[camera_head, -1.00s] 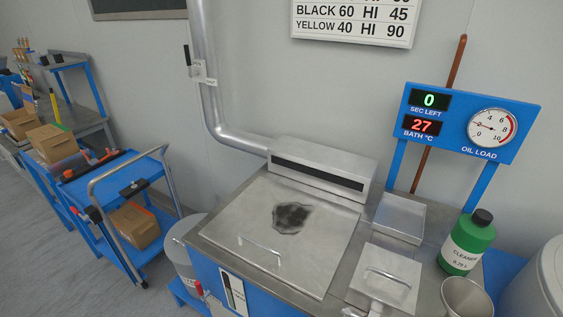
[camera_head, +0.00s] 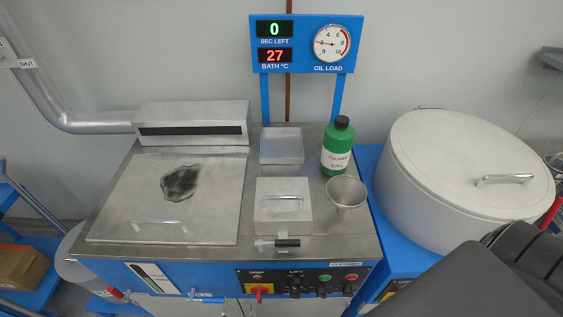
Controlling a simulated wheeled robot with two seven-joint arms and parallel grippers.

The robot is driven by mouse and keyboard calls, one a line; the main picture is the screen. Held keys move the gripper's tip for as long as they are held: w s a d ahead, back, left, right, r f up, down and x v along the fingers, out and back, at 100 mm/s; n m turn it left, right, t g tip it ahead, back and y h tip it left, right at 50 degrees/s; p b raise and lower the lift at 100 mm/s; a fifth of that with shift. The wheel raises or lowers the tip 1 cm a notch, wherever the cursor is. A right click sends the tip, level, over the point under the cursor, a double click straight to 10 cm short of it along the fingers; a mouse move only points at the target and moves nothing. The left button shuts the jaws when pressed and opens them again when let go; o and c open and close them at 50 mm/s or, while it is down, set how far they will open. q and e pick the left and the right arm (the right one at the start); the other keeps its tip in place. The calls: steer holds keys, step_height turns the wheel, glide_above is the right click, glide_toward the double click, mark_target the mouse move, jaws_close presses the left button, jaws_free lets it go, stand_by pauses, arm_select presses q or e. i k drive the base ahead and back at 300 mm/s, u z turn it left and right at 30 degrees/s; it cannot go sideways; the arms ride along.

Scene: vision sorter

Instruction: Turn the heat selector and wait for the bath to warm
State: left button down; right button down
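The bath machine has a steel top with a large flat lid (camera_head: 205,215) on the left, shut, with a dark stain on it. On the blue front is a black control panel (camera_head: 310,290) with a red knob on a yellow plate (camera_head: 259,292), black knobs (camera_head: 295,285), a green button (camera_head: 325,279) and a red button (camera_head: 351,277). The labels are too small to tell which knob selects heat. The display board (camera_head: 306,43) reads 0 SEC LEFT and 27 BATH °C. Neither gripper is in view; a dark link of mine shows at lower right.
A green cleaner bottle (camera_head: 337,150), a metal cup (camera_head: 346,193) and a small handled lid (camera_head: 283,213) sit on the right of the top. A large white lidded drum (camera_head: 455,155) stands to the right. A cardboard box (camera_head: 20,268) is at far left.

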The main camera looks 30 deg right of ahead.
mark_target(294, 294)
steer(key=u, duration=1.05)
steer(key=k, duration=0.6)
steer(key=z, duration=1.45)
